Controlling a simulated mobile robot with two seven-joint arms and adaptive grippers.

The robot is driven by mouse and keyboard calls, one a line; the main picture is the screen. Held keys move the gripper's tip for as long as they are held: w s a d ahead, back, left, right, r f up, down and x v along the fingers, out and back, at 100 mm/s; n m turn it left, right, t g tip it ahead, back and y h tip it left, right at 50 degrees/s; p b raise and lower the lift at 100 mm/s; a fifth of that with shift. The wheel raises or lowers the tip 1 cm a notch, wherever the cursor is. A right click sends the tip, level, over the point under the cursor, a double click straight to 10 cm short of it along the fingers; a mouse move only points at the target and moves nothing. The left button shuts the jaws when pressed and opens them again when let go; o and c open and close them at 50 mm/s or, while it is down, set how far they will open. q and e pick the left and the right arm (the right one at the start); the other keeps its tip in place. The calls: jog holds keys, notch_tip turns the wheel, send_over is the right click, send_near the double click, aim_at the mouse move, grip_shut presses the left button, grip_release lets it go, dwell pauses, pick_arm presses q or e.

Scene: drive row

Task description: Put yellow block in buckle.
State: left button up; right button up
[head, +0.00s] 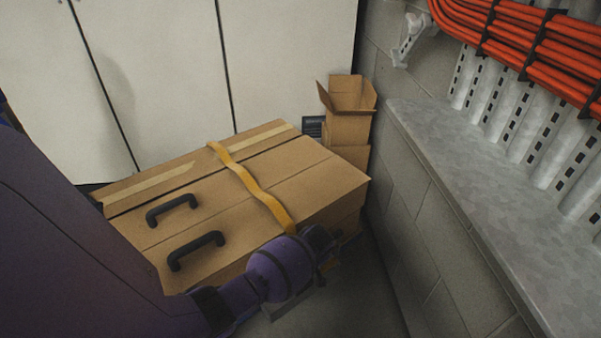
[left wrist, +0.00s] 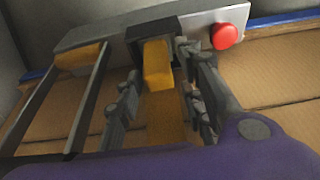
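The yellow block (left wrist: 157,66) sits at the mouth of the black buckle (left wrist: 150,32) in the left wrist view, with its near part sticking out. How deep it sits is hidden. A yellow strap (left wrist: 166,118) runs from it toward me. My left gripper (left wrist: 160,80) has its fingers apart on either side of the block and strap, with a gap showing on the left. In the head view my left gripper (head: 322,250) is at the near right corner of the strapped cardboard box (head: 315,175); block and buckle are hidden there. My right gripper is not in view.
The buckle is on a grey plate with a red button (left wrist: 224,36). Another yellow piece (left wrist: 78,57) is at its left. Black handles (head: 195,250) are on the box. Small open boxes (head: 348,125) stand behind it. A block wall with a grey ledge (head: 470,200) bounds the right.

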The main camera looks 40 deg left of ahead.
pick_arm(q)
jog(key=shift+o, duration=0.3)
jog(key=v, duration=1.2)
